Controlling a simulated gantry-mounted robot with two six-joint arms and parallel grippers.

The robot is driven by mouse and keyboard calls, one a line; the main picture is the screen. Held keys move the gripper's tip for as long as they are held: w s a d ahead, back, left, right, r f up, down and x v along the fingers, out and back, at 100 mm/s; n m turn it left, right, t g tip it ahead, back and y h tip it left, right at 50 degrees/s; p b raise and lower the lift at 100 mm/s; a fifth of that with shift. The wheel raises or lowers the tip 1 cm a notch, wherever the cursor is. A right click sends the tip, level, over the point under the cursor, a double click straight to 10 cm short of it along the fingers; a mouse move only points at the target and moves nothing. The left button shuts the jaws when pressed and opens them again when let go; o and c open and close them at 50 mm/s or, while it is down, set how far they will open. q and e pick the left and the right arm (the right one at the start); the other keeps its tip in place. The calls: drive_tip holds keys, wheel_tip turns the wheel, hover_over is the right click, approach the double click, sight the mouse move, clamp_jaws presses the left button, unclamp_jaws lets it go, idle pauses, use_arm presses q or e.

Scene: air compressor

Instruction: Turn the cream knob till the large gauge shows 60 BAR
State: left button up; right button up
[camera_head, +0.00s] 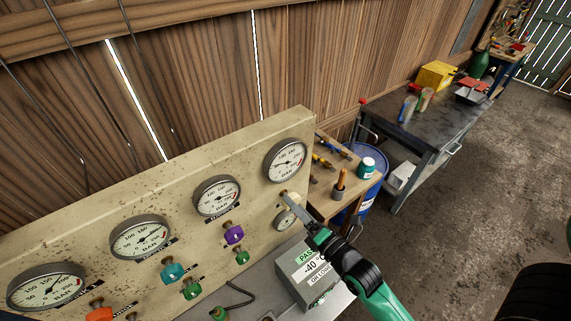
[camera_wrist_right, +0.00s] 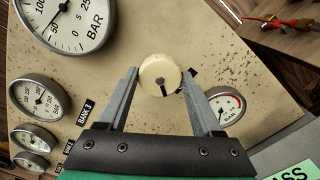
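The cream knob (camera_wrist_right: 160,75) is on the cream panel, with a dark mark on its face. It sits between the fingertips of my right gripper (camera_wrist_right: 160,76), which is open around it; a narrow gap seems to show on each side. The right gripper also shows in the head view (camera_head: 285,198), where it mostly hides the knob. The large gauge (camera_wrist_right: 70,22) is cut off at the top left of the wrist view, its needle pointing near the 50 mark. It is the rightmost upper gauge (camera_head: 285,160) in the head view. My left gripper is not in view.
A small gauge (camera_wrist_right: 226,106) with a red arc is beside the right finger. Other gauges (camera_head: 217,195) and purple (camera_head: 234,233) and teal (camera_head: 172,271) knobs line the panel to the left.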

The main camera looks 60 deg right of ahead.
drive_tip(key=shift+o, duration=1.4)
drive_tip(key=shift+s, duration=0.1)
drive_tip(key=v, duration=0.6)
